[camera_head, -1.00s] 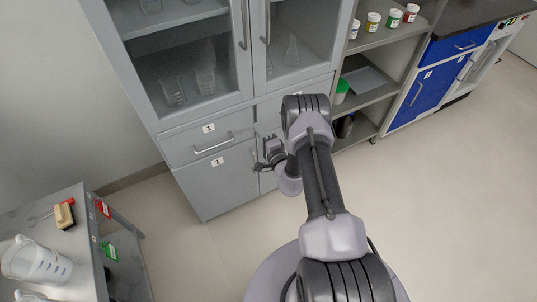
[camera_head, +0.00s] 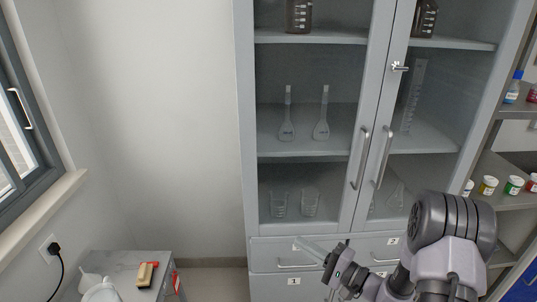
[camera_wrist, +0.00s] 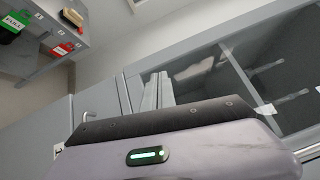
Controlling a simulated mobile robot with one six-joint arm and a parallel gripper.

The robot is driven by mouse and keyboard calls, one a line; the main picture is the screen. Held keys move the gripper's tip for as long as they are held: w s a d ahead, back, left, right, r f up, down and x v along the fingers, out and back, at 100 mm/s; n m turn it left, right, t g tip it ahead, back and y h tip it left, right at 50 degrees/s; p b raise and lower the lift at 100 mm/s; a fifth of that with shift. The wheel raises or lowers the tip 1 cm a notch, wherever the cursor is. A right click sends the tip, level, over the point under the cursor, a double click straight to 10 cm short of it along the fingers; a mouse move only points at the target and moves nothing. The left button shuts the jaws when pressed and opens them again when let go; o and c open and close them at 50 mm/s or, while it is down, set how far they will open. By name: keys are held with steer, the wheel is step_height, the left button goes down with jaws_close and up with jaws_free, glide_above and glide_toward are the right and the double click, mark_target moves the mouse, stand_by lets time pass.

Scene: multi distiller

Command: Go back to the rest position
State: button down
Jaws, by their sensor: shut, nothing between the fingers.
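My gripper (camera_head: 316,251) shows at the lower middle right in the head view, in front of the grey cabinet's drawers. Its fingers are together and hold nothing. In the wrist view the two pale fingers (camera_wrist: 158,92) stand close side by side above my wrist housing. The arm is folded, with a large dark-ringed joint at the lower right of the head view. The lower part of the arm and the base are out of view.
A tall grey cabinet (camera_head: 249,150) with glass doors and glassware stands just behind the gripper. At the lower left are a small side table (camera_head: 117,266) with a wooden-handled brush (camera_head: 146,274), and a window. Open shelves with colored jars (camera_head: 488,185) stand at the right.

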steer(key=s+a+r+n+g+h, duration=0.1)
steer(key=s+a+r+n+g, duration=0.2)
steer(key=s+a+r+g, duration=0.45)
steer(key=s+a+r+n+g+h, duration=0.1)
steer(key=s+a+r+n+g, duration=0.35)
steer(key=s, duration=0.55)
steer(key=s+d+r+m+t+h, duration=0.1)
steer(key=s+d+r+t+h, duration=0.1)
steer(key=s+d+h, duration=0.3)
steer(key=s+d+r+t+h, duration=0.2)
steer(key=s+d+t+h, duration=0.1)
steer(key=s+d+h, duration=0.2)
steer(key=shift+s+d+m+t, duration=0.2)
steer(key=shift+s+m+t, duration=0.05)
steer(key=shift+m+t, duration=0.1)
